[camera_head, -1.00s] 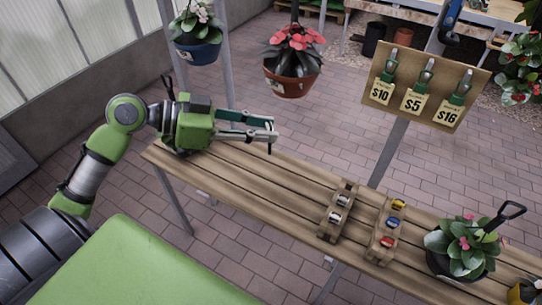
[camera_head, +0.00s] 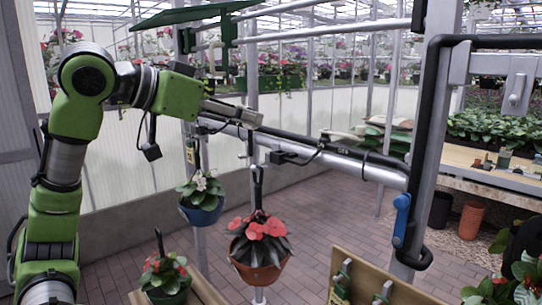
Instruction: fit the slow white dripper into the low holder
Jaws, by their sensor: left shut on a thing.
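My left gripper (camera_head: 236,114) is raised in the middle of the head view, its fingers pointing right, beside a sloping grey pipe (camera_head: 345,162). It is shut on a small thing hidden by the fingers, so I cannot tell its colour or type. A black hose (camera_head: 290,138) runs along the pipe. A small black fitting (camera_head: 292,157) sits on the pipe, right of and below the fingertips; I cannot tell whether it is the low holder. No white dripper can be made out. My right gripper is not in view.
A red-flowered plant in a terracotta pot (camera_head: 258,272) and a blue pot (camera_head: 203,212) hang below the pipe. A potted plant (camera_head: 166,278) stands at the lower left. An upright post with a blue clip (camera_head: 402,220) and a wooden board (camera_head: 370,285) are at the right.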

